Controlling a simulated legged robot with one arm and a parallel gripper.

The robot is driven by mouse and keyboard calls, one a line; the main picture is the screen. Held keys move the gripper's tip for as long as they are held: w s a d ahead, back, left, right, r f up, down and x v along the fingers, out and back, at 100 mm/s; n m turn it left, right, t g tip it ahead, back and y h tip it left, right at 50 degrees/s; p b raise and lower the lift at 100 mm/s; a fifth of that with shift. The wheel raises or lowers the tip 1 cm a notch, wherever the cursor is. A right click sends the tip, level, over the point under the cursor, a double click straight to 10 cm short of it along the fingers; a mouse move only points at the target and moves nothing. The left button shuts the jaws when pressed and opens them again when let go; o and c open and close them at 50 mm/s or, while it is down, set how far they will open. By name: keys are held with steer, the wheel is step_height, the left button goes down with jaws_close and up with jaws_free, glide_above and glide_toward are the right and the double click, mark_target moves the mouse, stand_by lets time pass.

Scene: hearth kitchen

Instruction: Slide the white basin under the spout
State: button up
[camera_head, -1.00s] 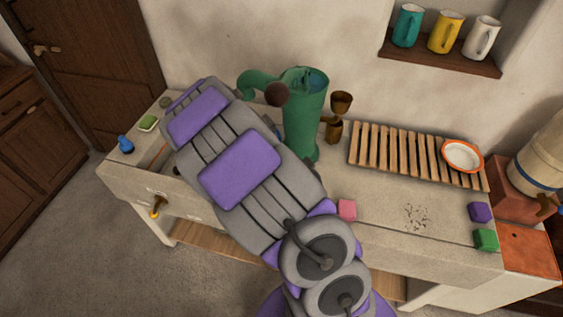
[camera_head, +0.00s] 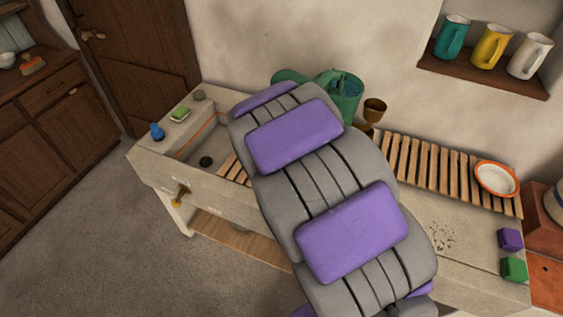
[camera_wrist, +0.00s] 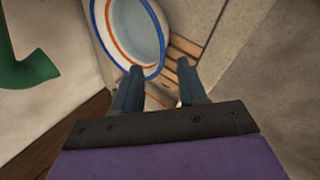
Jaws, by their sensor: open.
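The white basin (camera_wrist: 130,30) has a blue rim and an orange line inside. It shows at the top of the wrist view, partly cut off, and is hidden behind my arm in the head view. My gripper (camera_wrist: 160,84) is open, its fingers apart just below the basin's near rim. The left fingertip appears close to the rim; I cannot tell whether it touches. The green pump (camera_head: 349,92) stands at the back of the counter, partly behind my arm. Its green spout (camera_head: 288,75) reaches left, and a curved green part (camera_wrist: 28,70) shows in the wrist view.
The stone sink (camera_head: 205,145) has an open drain and wooden slats (camera_head: 232,168). A slatted rack (camera_head: 430,165) with an orange-rimmed bowl (camera_head: 496,179) lies right of the pump.

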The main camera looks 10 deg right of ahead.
steer(key=b+x, duration=0.3)
steer(key=x, duration=1.4)
steer(key=shift+d+f, duration=0.1)
steer(key=shift+f, duration=0.1)
steer(key=shift+w, duration=0.1)
jaws_close()
stand_by(1.0)
